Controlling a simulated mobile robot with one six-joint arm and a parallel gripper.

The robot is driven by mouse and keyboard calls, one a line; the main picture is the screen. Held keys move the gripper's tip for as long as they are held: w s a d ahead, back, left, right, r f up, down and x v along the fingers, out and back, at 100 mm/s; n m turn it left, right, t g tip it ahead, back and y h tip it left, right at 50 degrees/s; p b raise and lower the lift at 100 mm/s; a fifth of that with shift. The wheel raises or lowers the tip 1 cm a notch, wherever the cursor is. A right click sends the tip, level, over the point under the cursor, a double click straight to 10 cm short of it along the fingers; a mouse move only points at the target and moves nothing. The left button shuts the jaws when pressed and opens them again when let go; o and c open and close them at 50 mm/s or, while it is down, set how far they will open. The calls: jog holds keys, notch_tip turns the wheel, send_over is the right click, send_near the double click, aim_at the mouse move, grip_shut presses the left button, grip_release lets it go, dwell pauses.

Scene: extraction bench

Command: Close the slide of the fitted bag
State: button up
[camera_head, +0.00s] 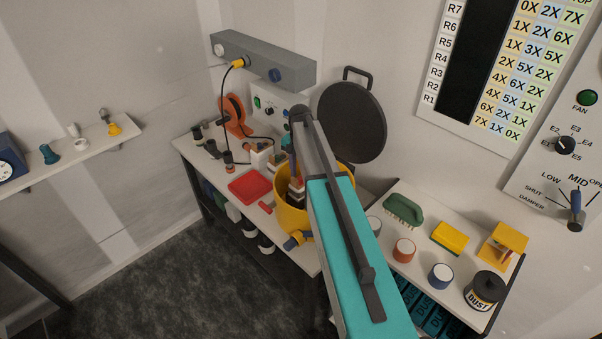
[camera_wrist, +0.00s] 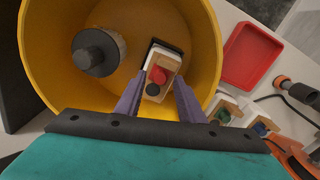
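In the wrist view a small block (camera_wrist: 170,60), white and wood-coloured with a red part (camera_wrist: 158,75) and a black knob (camera_wrist: 154,90), is inside a round yellow drum (camera_wrist: 211,45). I cannot tell for sure that it is the fitted bag's slide. My gripper (camera_wrist: 162,80) has two purple fingers, spread apart, one on each side of the block; contact is not clear. A pale cylinder with a dark knob (camera_wrist: 95,52) is left of it in the drum. In the head view my arm hides part of the yellow drum (camera_head: 289,219).
A red tray (camera_head: 250,187) and an orange reel (camera_head: 233,112) are left of the drum. A round dark lid (camera_head: 352,122) stands behind it. A grey housing (camera_head: 262,60) hangs above the bench. A shelf at right holds a brush (camera_head: 404,210) and a dust pot (camera_head: 485,290).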

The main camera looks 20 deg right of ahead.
jog(key=shift+f, duration=0.5)
grip_shut()
jog(key=shift+w+d+b, duration=0.15)
jog(key=shift+w+d, duration=0.2)
jog(key=shift+d, duration=0.35)
jog(key=shift+w+d+b, duration=0.15)
jog(key=shift+w+d, duration=0.15)
jog(key=shift+d, duration=0.4)
jog(key=shift+w+d, duration=0.15)
jog(key=shift+d, duration=0.25)
grip_release()
jog(key=shift+r, duration=0.15)
